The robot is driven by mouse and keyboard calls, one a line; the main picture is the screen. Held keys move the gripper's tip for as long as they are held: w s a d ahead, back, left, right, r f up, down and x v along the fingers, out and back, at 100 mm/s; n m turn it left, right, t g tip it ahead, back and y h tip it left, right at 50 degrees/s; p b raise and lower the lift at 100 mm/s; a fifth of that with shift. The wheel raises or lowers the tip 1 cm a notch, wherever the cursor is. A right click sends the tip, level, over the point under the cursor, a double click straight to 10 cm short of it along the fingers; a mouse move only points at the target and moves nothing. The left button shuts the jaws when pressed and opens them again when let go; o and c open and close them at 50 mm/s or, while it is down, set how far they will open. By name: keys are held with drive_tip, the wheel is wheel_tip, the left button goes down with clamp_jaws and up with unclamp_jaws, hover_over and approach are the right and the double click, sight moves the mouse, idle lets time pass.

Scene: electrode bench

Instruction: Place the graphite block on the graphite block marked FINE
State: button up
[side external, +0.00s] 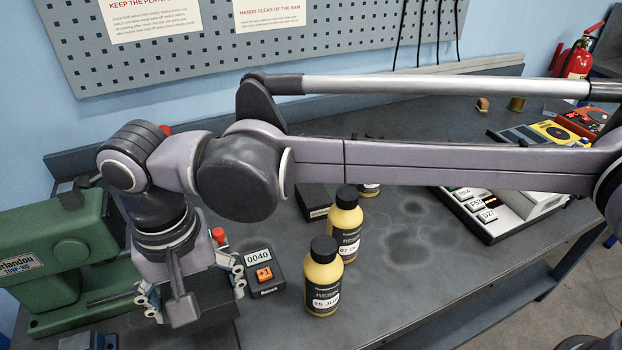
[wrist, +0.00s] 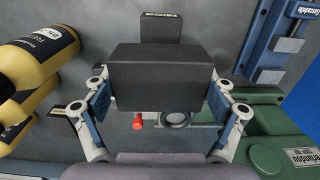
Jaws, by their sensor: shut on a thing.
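My gripper (wrist: 160,100) is shut on a dark grey graphite block (wrist: 155,75), with a blue pad against each side. In the side external view my gripper (side external: 193,288) is low at the left, by the green press, and the dark held block (side external: 212,282) shows partly behind it. A second dark block (wrist: 160,30) with a small pale label at its far end shows beyond the held block in the wrist view. The held block hides its near part. I cannot read the label, and the gap between the blocks cannot be judged.
A green press (side external: 70,250) stands close at the left. A counter (side external: 262,272) showing 0040 and yellow resin bottles (side external: 323,280) stand to the right of my gripper. A red knob (wrist: 138,122) shows below the held block.

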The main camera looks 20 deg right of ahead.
sight(214, 328)
drive_tip(key=shift+f, duration=2.85)
drive_tip(key=shift+f, duration=0.1)
drive_tip(key=o, duration=1.6)
drive_tip(key=shift+c, duration=0.2)
